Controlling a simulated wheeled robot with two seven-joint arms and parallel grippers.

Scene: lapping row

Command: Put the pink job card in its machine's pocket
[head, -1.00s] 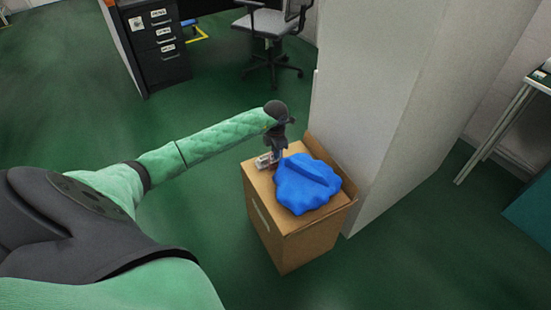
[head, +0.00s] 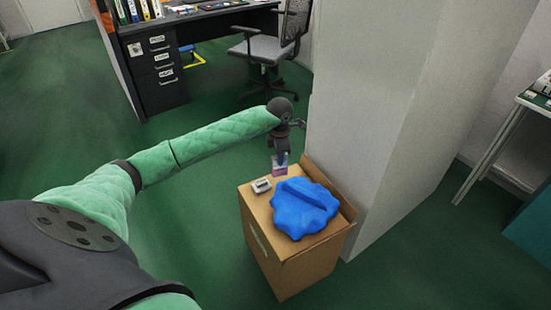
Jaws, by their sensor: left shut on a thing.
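My left gripper (head: 281,158) points down above the back left part of a cardboard box. It is shut on the pink job card (head: 279,170), which hangs just below the fingers, clear of the box top. Only a small part of the card shows. My right gripper is not in view. No machine and no card pocket can be made out in this view.
The cardboard box (head: 283,267) stands against a white pillar (head: 365,120). A blue cloth (head: 303,208) and a small grey and white item (head: 262,185) lie on it. A desk with drawers (head: 160,75) and an office chair (head: 270,55) stand behind. Green floor is free at left.

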